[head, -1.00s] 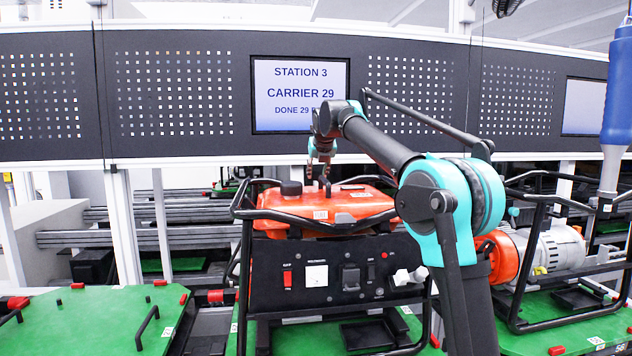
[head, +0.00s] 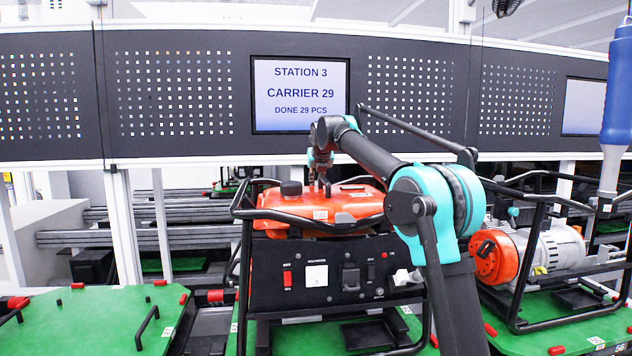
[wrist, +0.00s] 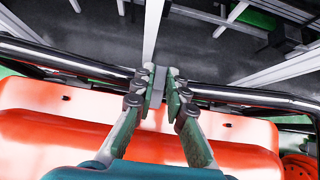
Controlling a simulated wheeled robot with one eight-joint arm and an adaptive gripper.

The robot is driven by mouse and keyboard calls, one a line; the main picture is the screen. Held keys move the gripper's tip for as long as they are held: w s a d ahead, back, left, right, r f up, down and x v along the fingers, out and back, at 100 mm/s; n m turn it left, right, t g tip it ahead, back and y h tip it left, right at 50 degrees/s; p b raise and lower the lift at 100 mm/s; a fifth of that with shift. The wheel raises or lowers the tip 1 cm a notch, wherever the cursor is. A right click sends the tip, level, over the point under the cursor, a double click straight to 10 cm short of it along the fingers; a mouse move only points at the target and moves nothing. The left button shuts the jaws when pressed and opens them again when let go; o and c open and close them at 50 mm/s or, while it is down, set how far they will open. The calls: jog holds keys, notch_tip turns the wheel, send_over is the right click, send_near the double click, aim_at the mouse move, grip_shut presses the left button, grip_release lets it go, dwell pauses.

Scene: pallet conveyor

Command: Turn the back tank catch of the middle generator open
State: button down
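The middle generator has an orange tank (head: 350,207) inside a black tube frame, above a black control panel (head: 320,272). My gripper (head: 320,186) points down at the back of the tank, right of the dark filler cap (head: 291,188). In the wrist view, my gripper's fingertips (wrist: 160,90) are close together at the tank's back edge, beside the black frame bar (wrist: 240,97). A narrow grey piece shows between the tips. I cannot tell whether it is the back catch or a finger pad, nor whether it is gripped. The orange tank (wrist: 60,130) lies below the fingers.
The black frame bar runs close behind the fingertips. A second generator with an orange end cover (head: 492,258) stands on the right pallet. A green pallet (head: 85,325) with a black handle is at left. A blue hanging tool (head: 617,90) is at upper right.

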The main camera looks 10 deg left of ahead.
jog(key=shift+a, duration=0.1)
dwell(0.3)
jog(key=m+h, duration=0.2)
jog(key=m, duration=0.1)
jog(key=m+h, duration=0.1)
jog(key=shift+a+m, duration=0.25)
jog(key=shift+m, duration=0.05)
jog(key=m+h, duration=0.3)
jog(key=m, duration=0.1)
jog(key=shift+w+a+g, duration=0.1)
jog(key=shift+g, duration=0.2)
jog(key=shift+h, duration=0.4)
jog(key=c, duration=1.5)
grip_release()
jog(key=shift+c, duration=0.2)
jog(key=v, duration=0.6)
jog(key=shift+a+r, duration=0.1)
jog(key=shift+r, duration=0.05)
jog(key=shift+s+a+r, duration=0.15)
jog(key=shift+s+r, duration=0.2)
jog(key=shift+s, duration=0.1)
